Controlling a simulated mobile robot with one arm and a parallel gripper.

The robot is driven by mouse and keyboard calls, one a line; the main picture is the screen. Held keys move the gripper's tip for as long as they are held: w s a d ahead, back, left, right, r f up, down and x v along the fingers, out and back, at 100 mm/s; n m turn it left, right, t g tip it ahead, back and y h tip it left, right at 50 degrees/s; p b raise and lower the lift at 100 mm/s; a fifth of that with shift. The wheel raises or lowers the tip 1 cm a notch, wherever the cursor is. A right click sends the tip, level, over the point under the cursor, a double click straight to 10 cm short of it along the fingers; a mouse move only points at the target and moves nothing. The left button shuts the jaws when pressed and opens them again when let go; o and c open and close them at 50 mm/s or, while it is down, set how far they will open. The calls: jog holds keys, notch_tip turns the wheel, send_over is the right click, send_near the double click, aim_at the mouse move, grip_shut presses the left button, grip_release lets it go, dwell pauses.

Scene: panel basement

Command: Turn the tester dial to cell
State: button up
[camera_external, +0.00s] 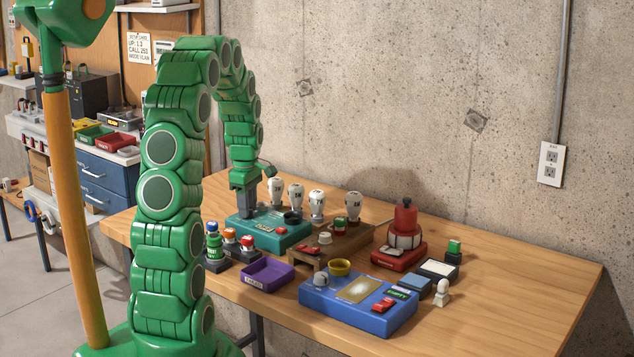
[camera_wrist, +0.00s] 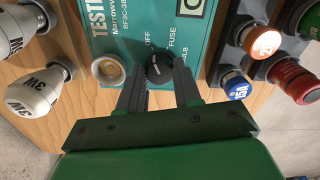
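The teal tester (camera_external: 268,234) stands at the left end of the wooden table; its labelled face (camera_wrist: 134,30) fills the upper middle of the wrist view. The black round dial (camera_wrist: 158,68) is on that face, with OFF, FUSE and a partly covered BULB label around it. I see no cell label; part of the face is hidden by my fingers. My gripper (camera_wrist: 160,92) is open, its two dark fingers apart with the tips close to the dial's near side. I cannot tell if they touch it. In the external view my gripper (camera_external: 243,203) is low over the tester's left end, hiding the dial.
A cream socket (camera_wrist: 108,70) is left of the dial. White bulbs (camera_wrist: 36,92) stand to the left, and orange, blue and red fuses (camera_wrist: 264,42) to the right. A purple tray (camera_external: 266,275), a blue box (camera_external: 357,306) and a red lantern (camera_external: 402,228) share the table.

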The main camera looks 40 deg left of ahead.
jog(key=shift+c, duration=1.4)
jog(key=shift+m, duration=0.3)
jog(key=m, duration=1.8)
jog(key=shift+m, duration=0.4)
jog(key=m, duration=0.6)
jog(key=shift+m, duration=0.3)
